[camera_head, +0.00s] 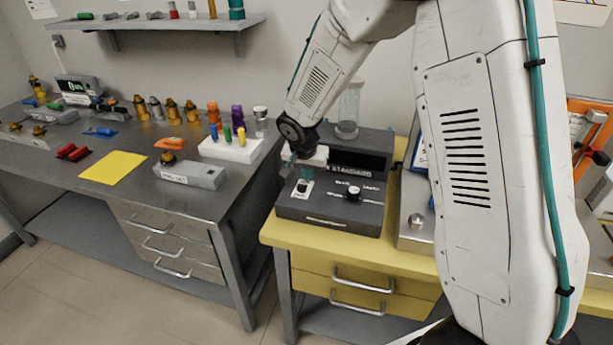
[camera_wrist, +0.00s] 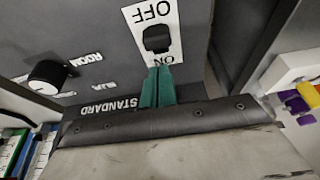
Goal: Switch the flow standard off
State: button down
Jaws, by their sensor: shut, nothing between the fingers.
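The flow standard (camera_head: 325,213) is a dark grey box on the yellow bench, with "STANDARD" lettered on it. Its switch (camera_wrist: 157,38) is a black piece on a white plate (camera_wrist: 139,13) marked OFF at the top and ON at the bottom of the wrist view. I cannot tell which way the switch is set. My gripper (camera_wrist: 158,72) is shut and empty. Its teal fingertips are at the ON end of the plate, just below the switch in the wrist view. I cannot tell whether they touch it.
A black knob (camera_wrist: 47,76) is on the same panel, left of the switch in the wrist view. A clear cylinder (camera_head: 349,104) stands at the back of the box. A white block with coloured plugs (camera_head: 231,149) is on the grey bench to the left.

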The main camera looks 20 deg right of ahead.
jog(key=shift+w+d+r, duration=0.35)
jog(key=shift+w+r, duration=0.05)
jog(key=shift+w, duration=0.3)
jog(key=shift+s+a+r, duration=0.3)
jog(key=shift+a+r, duration=0.45)
jog(key=shift+r, duration=0.2)
jog(key=d+v, duration=0.1)
jog(key=v, duration=0.6)
jog(key=shift+s, duration=0.2)
jog(key=shift+a+r, duration=0.1)
jog(key=shift+a, duration=0.05)
